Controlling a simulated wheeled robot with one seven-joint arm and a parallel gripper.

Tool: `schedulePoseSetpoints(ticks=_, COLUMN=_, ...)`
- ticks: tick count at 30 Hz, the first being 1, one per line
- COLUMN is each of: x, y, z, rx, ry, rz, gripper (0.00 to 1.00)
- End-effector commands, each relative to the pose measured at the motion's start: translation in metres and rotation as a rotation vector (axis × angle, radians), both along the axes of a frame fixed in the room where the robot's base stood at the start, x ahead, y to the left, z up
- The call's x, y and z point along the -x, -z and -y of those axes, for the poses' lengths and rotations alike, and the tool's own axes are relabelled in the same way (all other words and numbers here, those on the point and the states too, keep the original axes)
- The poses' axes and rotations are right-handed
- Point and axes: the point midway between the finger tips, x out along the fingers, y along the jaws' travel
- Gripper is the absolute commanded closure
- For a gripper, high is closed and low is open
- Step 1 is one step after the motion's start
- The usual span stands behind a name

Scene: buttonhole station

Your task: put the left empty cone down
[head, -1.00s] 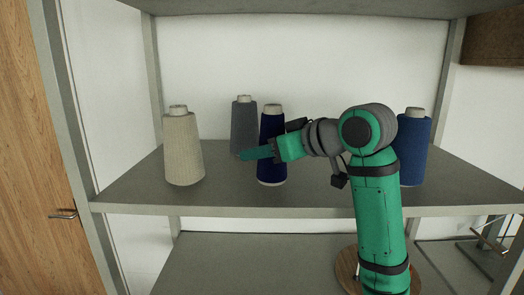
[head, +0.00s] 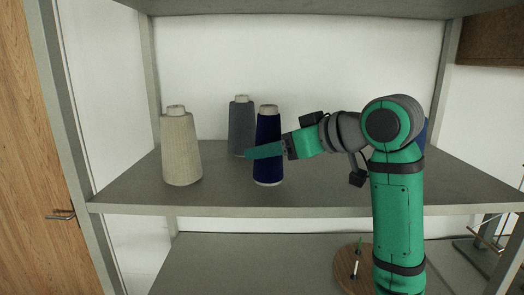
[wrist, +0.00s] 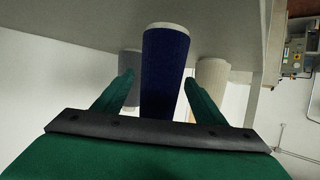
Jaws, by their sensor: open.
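A navy cone (head: 268,167) stands upright on the shelf, wound with yarn, with a pale tip. My gripper (head: 248,153) reaches in from the right at its mid-height, with one finger crossing in front of it. In the wrist view the navy cone (wrist: 163,75) lies between the two spread fingers of my open gripper (wrist: 159,82). I cannot tell whether either finger touches it. A cream cone (head: 181,152) stands to the left and a grey cone (head: 239,128) stands behind, both wound. No bare cone is visible.
A blue cone (head: 422,135) at the right is mostly hidden by my arm. The grey shelf (head: 220,190) is bare between the cream and navy cones. Posts frame the shelf, with another board above. A round wooden base (head: 347,266) is on the lower level.

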Motion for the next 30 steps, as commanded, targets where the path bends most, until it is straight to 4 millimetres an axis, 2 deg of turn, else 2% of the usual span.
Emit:
schedulePoseSetpoints(ticks=6, x=0.029, y=-0.017, z=0.030, rx=0.000, ry=0.001, rz=0.003, gripper=0.35)
schedulePoseSetpoints(ticks=12, x=0.045, y=-0.027, z=0.046, rx=0.001, ry=0.001, rz=0.001, gripper=0.35)
schedulePoseSetpoints(ticks=30, x=0.051, y=-0.030, z=0.051, rx=0.001, ry=0.000, rz=0.001, gripper=0.35)
